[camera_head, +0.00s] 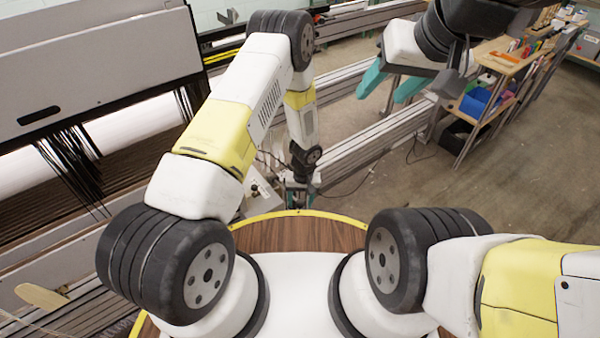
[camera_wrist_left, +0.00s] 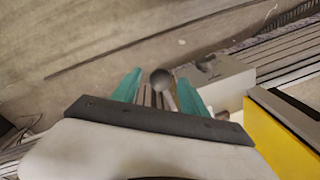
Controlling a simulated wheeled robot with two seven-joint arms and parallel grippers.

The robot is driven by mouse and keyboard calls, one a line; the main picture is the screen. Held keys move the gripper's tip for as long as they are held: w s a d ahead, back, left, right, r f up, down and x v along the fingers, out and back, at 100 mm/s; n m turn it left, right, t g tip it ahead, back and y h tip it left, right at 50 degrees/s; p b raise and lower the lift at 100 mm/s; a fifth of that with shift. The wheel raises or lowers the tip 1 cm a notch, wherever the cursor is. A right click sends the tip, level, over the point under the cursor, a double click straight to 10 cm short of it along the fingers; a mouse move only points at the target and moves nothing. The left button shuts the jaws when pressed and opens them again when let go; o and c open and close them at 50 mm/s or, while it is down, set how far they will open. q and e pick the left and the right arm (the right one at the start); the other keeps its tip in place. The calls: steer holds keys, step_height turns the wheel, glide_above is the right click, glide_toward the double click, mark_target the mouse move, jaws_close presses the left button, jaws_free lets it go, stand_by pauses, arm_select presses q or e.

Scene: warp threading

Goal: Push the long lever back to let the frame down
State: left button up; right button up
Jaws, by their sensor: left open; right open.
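The long lever shows in the left wrist view as a dark round knob (camera_wrist_left: 161,79) on a short visible length of grey stem (camera_wrist_left: 170,101). My left gripper (camera_wrist_left: 158,92) is open, with one teal finger on each side of the knob and stem. I cannot tell whether either finger touches it. The lower stem is hidden behind the gripper body. In the head view my left gripper (camera_head: 302,190) points down beyond the round wooden top, and the lever cannot be made out there. My right gripper (camera_head: 382,96) is open and empty, raised at the upper right, far from the lever.
A grey box (camera_wrist_left: 222,78) with a small knob stands right of the lever. A yellow part (camera_wrist_left: 275,140) lies near the right edge. The loom (camera_head: 100,60) with dark hanging threads fills the left. A wooden cart (camera_head: 505,62) stands far right; open floor lies before it.

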arm_select(q)
jaws_close()
stand_by(1.3)
